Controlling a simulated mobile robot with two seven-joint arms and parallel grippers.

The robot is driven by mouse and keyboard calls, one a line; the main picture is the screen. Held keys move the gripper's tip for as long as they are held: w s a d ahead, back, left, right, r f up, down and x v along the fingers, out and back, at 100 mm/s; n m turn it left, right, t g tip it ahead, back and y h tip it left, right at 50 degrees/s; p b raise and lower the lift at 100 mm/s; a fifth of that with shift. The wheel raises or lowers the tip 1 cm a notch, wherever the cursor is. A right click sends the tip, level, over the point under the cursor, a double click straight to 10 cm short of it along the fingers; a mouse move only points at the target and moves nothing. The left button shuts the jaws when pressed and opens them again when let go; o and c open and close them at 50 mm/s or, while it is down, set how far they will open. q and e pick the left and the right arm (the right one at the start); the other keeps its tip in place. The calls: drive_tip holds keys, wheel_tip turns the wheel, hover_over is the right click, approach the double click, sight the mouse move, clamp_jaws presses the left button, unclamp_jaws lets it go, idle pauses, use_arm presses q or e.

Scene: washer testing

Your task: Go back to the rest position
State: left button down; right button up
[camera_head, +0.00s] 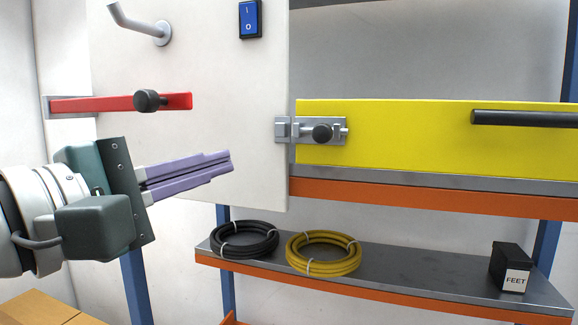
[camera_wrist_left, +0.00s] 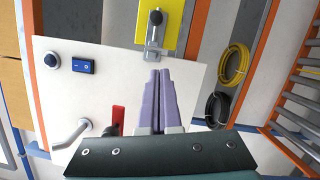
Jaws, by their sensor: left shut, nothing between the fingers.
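My left gripper (camera_head: 222,162) reaches in from the left in the head view, in front of a white panel (camera_head: 240,100). Its two purple fingers lie together with nothing between them. In the left wrist view the shut fingers (camera_wrist_left: 159,75) point toward a metal latch (camera_wrist_left: 152,45) with a black knob. In the head view that latch (camera_head: 322,132) joins the white panel to a yellow panel (camera_head: 420,135). The gripper is apart from it. My right gripper is in neither view.
The white panel carries a red lever (camera_head: 120,103), a blue switch (camera_head: 250,18) and a grey hook (camera_head: 140,25). Below, a shelf (camera_head: 400,283) holds a black hose coil (camera_head: 244,240), a yellow hose coil (camera_head: 323,253) and a black box labelled FEET (camera_head: 511,267).

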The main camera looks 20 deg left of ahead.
use_arm(q)
drive_tip(key=s+f+m+g+y+p, duration=0.4)
drive_tip(key=s+f+m+g, duration=1)
drive_tip(key=s+f+m, duration=0.4)
drive_tip(key=s+m, duration=0.1)
drive_tip(key=s, duration=0.3)
drive_tip(key=shift+s+f+m+g+y+p, duration=0.3)
drive_tip(key=shift+s+f+m, duration=0.1)
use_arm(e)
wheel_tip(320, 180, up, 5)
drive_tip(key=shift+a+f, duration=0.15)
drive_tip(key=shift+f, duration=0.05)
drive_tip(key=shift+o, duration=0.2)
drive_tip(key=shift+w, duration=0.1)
